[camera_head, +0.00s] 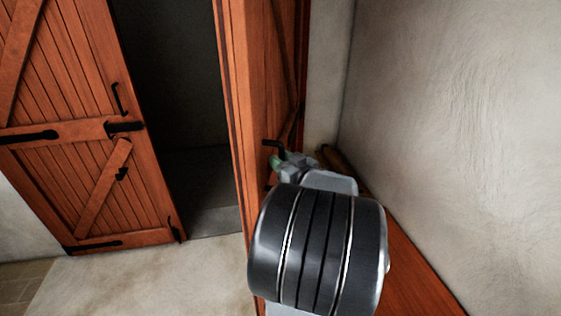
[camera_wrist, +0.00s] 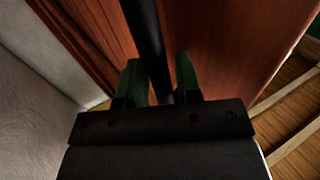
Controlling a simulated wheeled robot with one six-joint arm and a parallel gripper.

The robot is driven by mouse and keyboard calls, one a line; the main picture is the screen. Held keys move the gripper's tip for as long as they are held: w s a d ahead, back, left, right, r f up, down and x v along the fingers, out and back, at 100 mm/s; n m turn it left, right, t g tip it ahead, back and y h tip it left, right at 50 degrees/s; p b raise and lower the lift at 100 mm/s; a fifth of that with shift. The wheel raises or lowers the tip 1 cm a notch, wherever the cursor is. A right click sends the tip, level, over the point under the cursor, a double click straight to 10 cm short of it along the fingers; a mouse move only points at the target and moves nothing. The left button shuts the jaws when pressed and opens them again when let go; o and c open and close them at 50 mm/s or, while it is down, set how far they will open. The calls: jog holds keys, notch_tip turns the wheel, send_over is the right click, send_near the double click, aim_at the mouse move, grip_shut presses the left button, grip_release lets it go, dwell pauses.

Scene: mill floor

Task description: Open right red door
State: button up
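The right red door (camera_head: 262,80) is a plank door, swung out from the dark doorway towards me, its edge facing me in the head view. Its black handle (camera_head: 272,144) sticks out beside my gripper (camera_head: 280,162). In the wrist view the handle shows as a black bar (camera_wrist: 145,30) running between the two green fingers of my gripper (camera_wrist: 158,68). The fingers are apart, with a narrow gap beside the bar, so they stand around it rather than clearly clamped. The door's red planks (camera_wrist: 225,45) fill the wrist view behind. My wrist hides the door's lower part in the head view.
The left red door (camera_head: 70,120), with black hinges and latch, stands at the left. The dark doorway (camera_head: 185,90) is between the doors. A pale plaster wall (camera_head: 450,110) closes off the right, with a reddish wooden surface (camera_head: 415,265) below. Pale floor (camera_head: 160,280) is clear in front.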

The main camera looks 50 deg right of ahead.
jog(key=shift+o, duration=0.9)
jog(key=s+a+b, duration=0.2)
jog(key=s, duration=1.1)
jog(key=shift+s, duration=0.35)
